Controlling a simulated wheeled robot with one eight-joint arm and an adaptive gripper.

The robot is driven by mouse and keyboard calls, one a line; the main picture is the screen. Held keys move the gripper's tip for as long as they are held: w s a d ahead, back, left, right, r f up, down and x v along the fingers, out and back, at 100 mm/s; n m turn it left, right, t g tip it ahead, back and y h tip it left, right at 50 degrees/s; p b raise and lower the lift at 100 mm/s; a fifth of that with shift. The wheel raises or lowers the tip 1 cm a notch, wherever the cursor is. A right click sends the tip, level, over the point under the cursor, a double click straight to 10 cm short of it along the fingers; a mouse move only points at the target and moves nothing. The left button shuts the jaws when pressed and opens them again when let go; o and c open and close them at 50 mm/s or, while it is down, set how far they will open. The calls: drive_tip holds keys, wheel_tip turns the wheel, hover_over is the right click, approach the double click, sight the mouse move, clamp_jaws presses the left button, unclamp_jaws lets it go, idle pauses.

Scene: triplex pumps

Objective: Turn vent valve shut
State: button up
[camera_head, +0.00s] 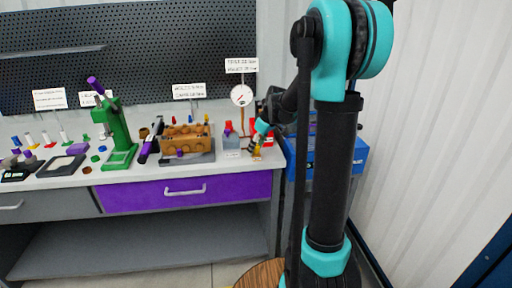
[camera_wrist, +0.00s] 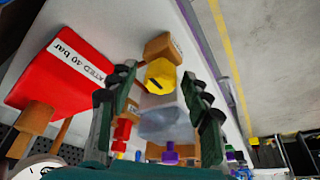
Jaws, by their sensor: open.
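A yellow knob (camera_wrist: 160,76), which looks like the vent valve handle, sits on an orange-brown block (camera_wrist: 163,46) in the wrist view. My gripper (camera_wrist: 158,80) is open, with one dark finger on each side of the knob. Gaps show between the fingers and the knob, and I cannot tell the depth between them. In the head view my gripper (camera_head: 259,141) points down at the bench's right end, with a small yellow piece (camera_head: 257,154) just below it. The valve is too small there to tell its angle.
A red box (camera_wrist: 62,72) labelled 40 bar stands close to the left finger in the wrist view. A pressure gauge (camera_head: 241,95) rises behind my gripper. A wooden block (camera_head: 187,138) and a green press (camera_head: 117,135) stand further left on the bench.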

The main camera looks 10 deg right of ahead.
clamp_jaws()
idle(0.3)
drive_tip(key=shift+m, duration=0.3)
drive_tip(key=m+t+h, duration=0.1)
drive_tip(key=m, duration=0.2)
drive_tip(key=shift+m, duration=0.3)
drive_tip(key=m+h, duration=0.2)
drive_tip(key=m, duration=0.2)
drive_tip(key=shift+m, duration=0.3)
drive_tip(key=m+h, duration=0.2)
drive_tip(key=m, duration=0.3)
drive_tip(key=shift+m+g+h, duration=0.5)
drive_tip(key=shift+m+h, duration=0.1)
drive_tip(key=shift+m, duration=1.4)
